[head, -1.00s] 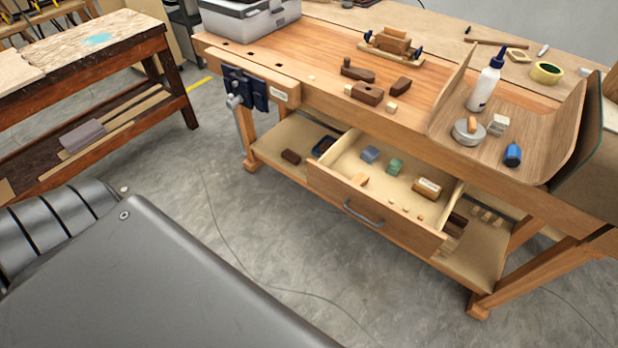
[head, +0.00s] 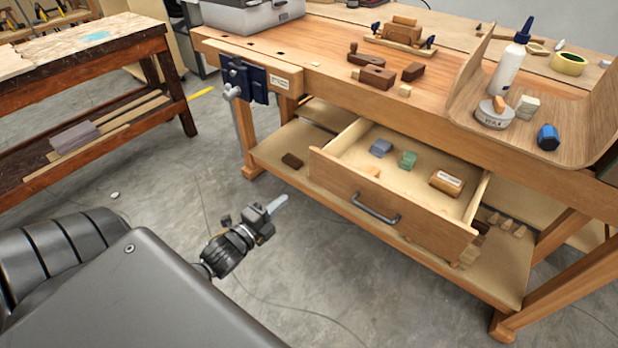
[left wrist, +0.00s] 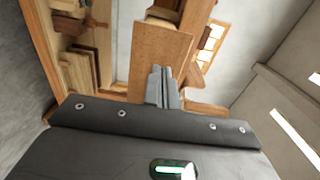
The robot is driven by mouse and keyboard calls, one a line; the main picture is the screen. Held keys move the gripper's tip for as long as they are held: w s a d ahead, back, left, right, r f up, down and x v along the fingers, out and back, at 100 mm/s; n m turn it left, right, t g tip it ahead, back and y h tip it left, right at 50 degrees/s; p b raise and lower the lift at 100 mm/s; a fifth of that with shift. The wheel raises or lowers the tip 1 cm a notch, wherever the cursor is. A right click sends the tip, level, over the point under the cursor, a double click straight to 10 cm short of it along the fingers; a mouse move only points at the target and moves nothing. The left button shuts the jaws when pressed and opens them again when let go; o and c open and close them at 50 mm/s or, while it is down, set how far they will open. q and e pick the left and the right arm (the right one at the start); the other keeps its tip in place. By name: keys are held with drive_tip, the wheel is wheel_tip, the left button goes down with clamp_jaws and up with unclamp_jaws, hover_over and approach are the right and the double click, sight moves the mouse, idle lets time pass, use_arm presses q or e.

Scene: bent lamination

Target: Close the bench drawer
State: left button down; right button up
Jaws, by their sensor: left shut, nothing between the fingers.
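The bench drawer (head: 335,187) is pulled well out from under the workbench top in the head view. Its front has a grey bar handle (head: 375,210). In the left wrist view the shut fingers (left wrist: 160,84) point toward a wooden panel (left wrist: 158,50), which looks like the drawer front. My right gripper is not in view.
The workbench top (head: 320,50) carries wooden tools, a curved wooden piece (head: 590,110), a white bottle (head: 510,65) and a blue object (head: 548,137). A lower shelf (head: 285,150) runs under the drawer. A blue vise (head: 245,80) sits at the left end.

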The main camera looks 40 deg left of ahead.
sight(316, 170)
use_arm(q)
drive_tip(key=w, duration=1.2)
drive_tip(key=shift+w+d, duration=0.3)
drive_tip(key=shift+d, duration=0.1)
drive_tip(key=shift+w, duration=0.1)
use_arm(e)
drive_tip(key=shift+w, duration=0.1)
